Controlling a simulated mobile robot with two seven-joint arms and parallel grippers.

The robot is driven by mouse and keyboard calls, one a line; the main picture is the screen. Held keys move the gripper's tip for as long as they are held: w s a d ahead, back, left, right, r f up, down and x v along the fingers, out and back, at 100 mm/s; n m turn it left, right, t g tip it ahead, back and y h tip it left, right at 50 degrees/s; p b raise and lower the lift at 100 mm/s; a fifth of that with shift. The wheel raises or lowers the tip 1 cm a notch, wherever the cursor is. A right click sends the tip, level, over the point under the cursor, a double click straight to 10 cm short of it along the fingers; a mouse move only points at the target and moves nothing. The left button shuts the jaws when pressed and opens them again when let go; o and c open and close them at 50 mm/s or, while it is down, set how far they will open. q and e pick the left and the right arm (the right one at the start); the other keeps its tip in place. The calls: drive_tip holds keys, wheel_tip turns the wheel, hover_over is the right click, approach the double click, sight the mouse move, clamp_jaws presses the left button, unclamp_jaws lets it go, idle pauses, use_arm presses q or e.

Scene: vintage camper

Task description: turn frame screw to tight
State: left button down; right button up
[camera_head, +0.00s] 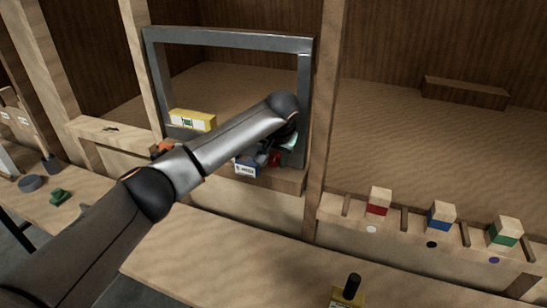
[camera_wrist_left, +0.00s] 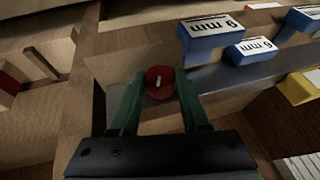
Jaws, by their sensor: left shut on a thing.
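The frame screw (camera_wrist_left: 160,80) is a round red knob with a short white mark on its face, seen in the left wrist view at the grey metal frame's lower bar (camera_wrist_left: 228,78). My left gripper (camera_wrist_left: 158,88) has its green fingers on either side of the knob and is shut on it. The white mark points nearly straight up and down in that view. In the head view the grey window frame (camera_head: 230,39) stands upright in the wooden wall. My left arm reaches across it to its lower right corner, and hides much of the gripper. My right gripper is not in view.
Blue blocks marked in mm (camera_wrist_left: 213,38) sit close to the screw; a yellow block (camera_head: 192,120) lies by the frame's lower left. Red, blue and green blocks (camera_head: 440,215) stand on a ledge at right. A black-topped knob (camera_head: 352,287) is at the front.

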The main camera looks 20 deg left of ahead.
use_arm(q)
drive_tip(key=shift+d+y, duration=0.1)
drive_tip(key=shift+y, duration=0.9)
drive_tip(key=shift+c, duration=2)
unclamp_jaws()
